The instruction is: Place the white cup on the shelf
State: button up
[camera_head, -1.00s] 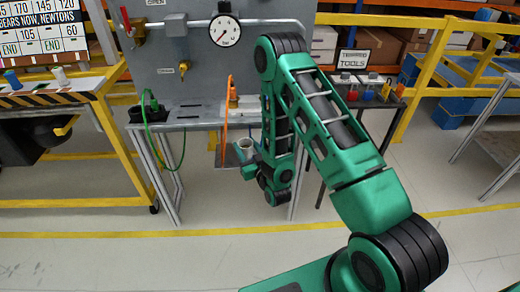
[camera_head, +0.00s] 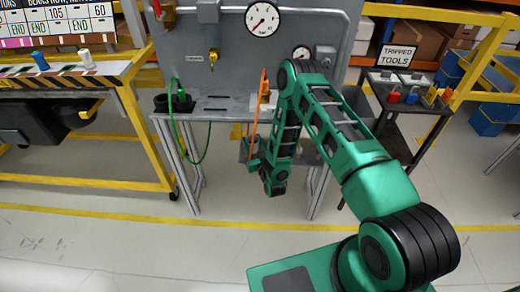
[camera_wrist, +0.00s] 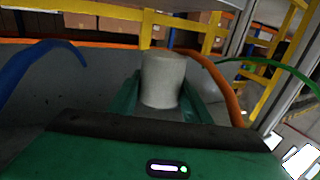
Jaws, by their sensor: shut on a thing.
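The white cup (camera_wrist: 162,80) stands between the two green fingers of my gripper (camera_wrist: 162,98) in the wrist view. The fingers are shut on its sides, and it looks about upright. In the head view my gripper (camera_head: 254,163) is low, under the front of the grey workbench (camera_head: 222,104), near the orange hose. The cup is hard to make out there. A grey lower shelf (camera_head: 311,156) shows under the bench, partly behind my arm. I cannot tell whether the cup touches it.
An orange hose (camera_wrist: 228,88) curves close to the right of the cup. A blue hose (camera_wrist: 22,65) is at left and a green hose (camera_wrist: 270,65) at right. A tool stand (camera_head: 405,95) is right of the bench. The floor in front is clear.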

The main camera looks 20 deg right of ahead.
jog(key=d+f, duration=0.1)
jog(key=w+d+f, duration=0.1)
jog(key=d, duration=0.1)
jog(key=shift+w+d+f, duration=0.1)
jog(key=shift+d, duration=0.15)
jog(key=shift+f, duration=2)
jog(key=o, duration=1.1)
jog(key=shift+c, duration=0.2)
